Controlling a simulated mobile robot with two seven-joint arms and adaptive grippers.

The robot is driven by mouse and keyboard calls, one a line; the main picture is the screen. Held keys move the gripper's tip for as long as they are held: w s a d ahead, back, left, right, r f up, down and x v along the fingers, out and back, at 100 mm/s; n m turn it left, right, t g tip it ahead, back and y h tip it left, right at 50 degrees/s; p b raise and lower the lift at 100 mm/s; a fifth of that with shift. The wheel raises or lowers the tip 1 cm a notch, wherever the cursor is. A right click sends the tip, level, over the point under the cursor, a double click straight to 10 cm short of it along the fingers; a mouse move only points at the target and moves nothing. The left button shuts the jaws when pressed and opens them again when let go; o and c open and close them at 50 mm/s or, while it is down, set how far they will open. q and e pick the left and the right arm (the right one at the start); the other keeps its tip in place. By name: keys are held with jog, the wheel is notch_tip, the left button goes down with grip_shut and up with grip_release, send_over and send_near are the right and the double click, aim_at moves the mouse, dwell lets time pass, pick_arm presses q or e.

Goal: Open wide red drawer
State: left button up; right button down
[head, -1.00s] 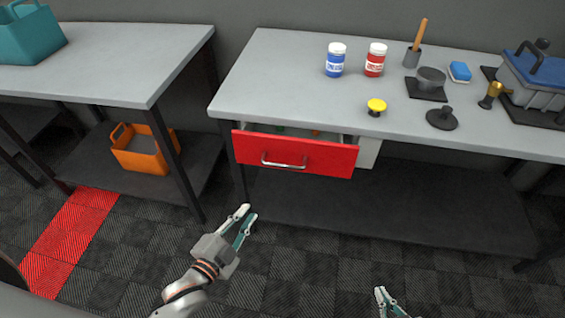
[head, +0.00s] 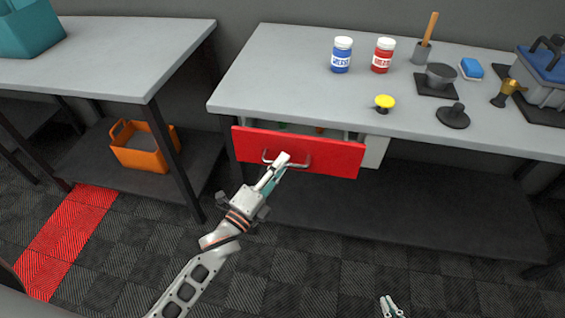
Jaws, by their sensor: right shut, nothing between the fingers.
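The wide red drawer (head: 330,159) under the right workbench stands partly pulled out, with a strip of its inside showing above the front. Its metal bar handle (head: 299,167) is on the front panel, partly covered by my gripper. My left gripper (head: 281,166) is at the left half of this handle, its fingertips overlapping it in the picture. I cannot tell whether it touches the handle or whether its fingers are closed. My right gripper (head: 389,305) is low at the bottom edge, shut and empty, well away from the drawer.
The bench top (head: 290,80) holds a blue-labelled jar (head: 341,57), a red-labelled jar (head: 383,58), a yellow button (head: 384,102) and several tools. An orange bin (head: 140,147) sits on the left bench's lower shelf. The floor before the drawer is clear.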

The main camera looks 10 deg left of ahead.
pick_arm(q)
jog(key=shift+w+d, duration=0.2)
jog(key=shift+w, duration=0.25)
grip_shut()
jog(key=s+p, duration=0.1)
jog(key=s, duration=2)
jog(key=shift+s+p, duration=0.3)
jog(key=shift+s, duration=0.05)
grip_release()
